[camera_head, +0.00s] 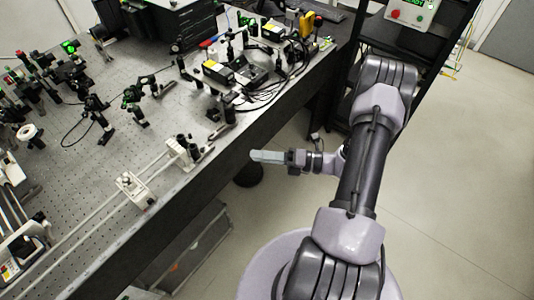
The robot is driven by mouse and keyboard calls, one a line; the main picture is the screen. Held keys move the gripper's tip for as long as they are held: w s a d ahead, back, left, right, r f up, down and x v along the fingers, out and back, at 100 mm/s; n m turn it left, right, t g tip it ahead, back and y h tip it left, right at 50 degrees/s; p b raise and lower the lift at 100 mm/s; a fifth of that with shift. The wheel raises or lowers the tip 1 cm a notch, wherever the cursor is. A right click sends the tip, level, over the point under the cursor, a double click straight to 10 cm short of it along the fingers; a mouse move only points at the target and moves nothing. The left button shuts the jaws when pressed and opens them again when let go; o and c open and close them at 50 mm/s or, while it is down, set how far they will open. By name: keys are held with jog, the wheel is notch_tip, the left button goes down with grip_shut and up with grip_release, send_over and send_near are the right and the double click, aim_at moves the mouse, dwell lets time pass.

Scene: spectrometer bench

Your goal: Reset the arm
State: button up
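My arm (365,170) rises from my round base at the bottom and stretches up the picture, with its wrist folded to the left. My gripper (256,156) points left, close to the near edge of the optical bench in the picture. Its fingers show as one grey shape, seen from the side, so whether they are parted does not show. I see nothing hanging from it.
The optical bench (75,155) fills the left, crowded with optics, mounts and cables. A rail with a white carriage (135,188) runs near its front edge. A black rack with a control box (412,12) stands behind my arm. Floor on the right (460,190) is clear.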

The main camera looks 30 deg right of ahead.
jog(key=shift+v, duration=0.95)
jog(key=s+a+r+n+g+h+b, duration=0.1)
jog(key=s+a+r+n+g+h, duration=0.15)
jog(key=a+r+n+g, duration=0.5)
jog(key=s+a+r+n+g+h+b, duration=0.25)
jog(key=a+r+n+g, duration=0.2)
jog(key=a+n, duration=0.6)
jog(key=s+r+n+t+h+b, duration=0.1)
jog(key=s+r+n+t+h, duration=0.4)
jog(key=n, duration=1.2)
notch_tip(320, 180, up, 3)
jog(key=s+h, duration=0.1)
jog(key=s, duration=0.1)
jog(key=shift+s+t+b, duration=0.3)
jog(key=shift+s+t, duration=0.1)
jog(key=shift+d+f, duration=0.1)
